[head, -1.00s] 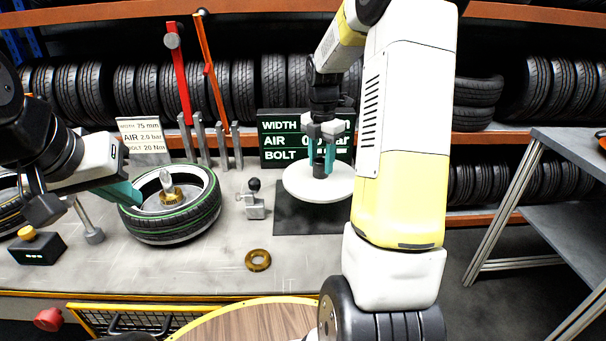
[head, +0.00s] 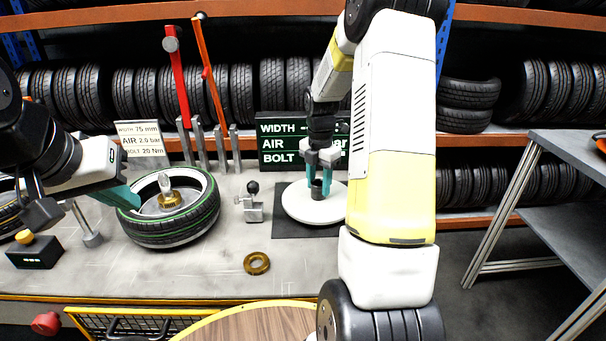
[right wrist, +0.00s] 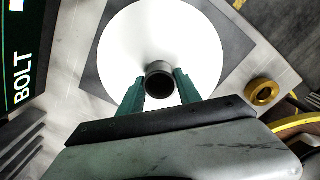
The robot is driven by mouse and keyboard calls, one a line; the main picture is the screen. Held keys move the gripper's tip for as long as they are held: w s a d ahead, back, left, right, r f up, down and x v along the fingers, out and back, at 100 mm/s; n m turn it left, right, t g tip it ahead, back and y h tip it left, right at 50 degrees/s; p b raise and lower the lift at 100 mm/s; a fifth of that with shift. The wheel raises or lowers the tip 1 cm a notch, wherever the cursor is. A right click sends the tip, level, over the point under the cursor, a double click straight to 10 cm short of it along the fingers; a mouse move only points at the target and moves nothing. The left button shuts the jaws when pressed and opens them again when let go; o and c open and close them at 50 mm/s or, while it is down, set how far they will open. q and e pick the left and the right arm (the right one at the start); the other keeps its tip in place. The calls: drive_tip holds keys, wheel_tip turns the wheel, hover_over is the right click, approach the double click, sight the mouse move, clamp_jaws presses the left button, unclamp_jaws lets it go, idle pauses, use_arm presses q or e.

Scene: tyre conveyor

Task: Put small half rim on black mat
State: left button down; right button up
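The small half rim (head: 301,206), a white disc with a dark hub, is at the black mat (head: 287,228), low over it or resting on it; I cannot tell which. My right gripper (head: 320,184) is upright above it, its teal fingers on either side of the hub and seemingly touching it. In the right wrist view the half rim (right wrist: 190,35) covers much of the mat (right wrist: 92,62), with the hub between the fingertips (right wrist: 160,82). My left gripper (head: 127,196) is at the left side of a tyre (head: 180,229); its fingertips are not clear enough to tell their opening.
A brass ring (head: 257,263) lies on the bench in front of the mat. A small metal block with a black knob (head: 253,205) stands left of the mat. The dark display (head: 280,142) stands behind it. A black box with a yellow button (head: 36,250) is at the left.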

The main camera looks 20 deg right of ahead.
drive_tip(key=o, duration=0.4)
drive_tip(key=shift+o, duration=0.2)
wheel_tip(320, 180, up, 12)
drive_tip(key=s+a+r+m+t, duration=0.3)
drive_tip(key=s+a+r+m, duration=0.3)
drive_tip(key=s+r+m, duration=0.3)
drive_tip(key=s+a+m+t+y, duration=0.1)
drive_tip(key=s+a+m, duration=0.2)
drive_tip(key=s+m, duration=0.4)
drive_tip(key=s+a+m+t+y, duration=0.1)
drive_tip(key=s+a+m+t, duration=0.1)
drive_tip(key=s+m, duration=0.5)
drive_tip(key=shift+s+a+f, duration=0.15)
drive_tip(key=shift+a+f, duration=0.05)
drive_tip(key=shift+a, duration=0.2)
